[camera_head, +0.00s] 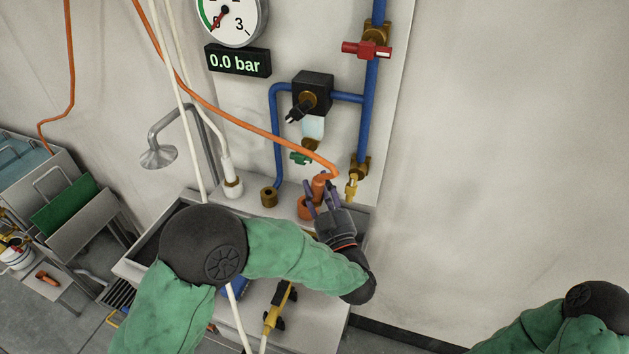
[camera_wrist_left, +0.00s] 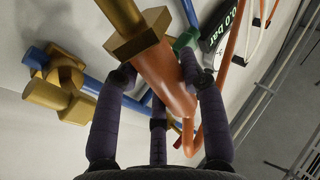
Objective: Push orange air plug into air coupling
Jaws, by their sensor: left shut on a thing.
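The orange air plug (camera_head: 319,188) trails an orange hose up and to the left. My left gripper (camera_head: 322,197) is shut on it in front of the wall panel. In the left wrist view the fingers of the left gripper (camera_wrist_left: 158,85) close around the orange plug body (camera_wrist_left: 163,78). Its brass hex end (camera_wrist_left: 139,35) points up and left, and its tip runs out of frame. A brass fitting (camera_head: 270,197), apparently the air coupling, ends the blue pipe left of the gripper. Whether the plug touches either cannot be told. My right gripper is out of view.
A black regulator (camera_head: 312,93) with a clear bowl hangs above the gripper. A red-handled valve (camera_head: 366,49) sits on the blue pipe (camera_head: 370,100). The display (camera_head: 238,61) reads 0.0 bar. A yellow-and-black tool (camera_head: 276,308) lies below. The wall at right is bare.

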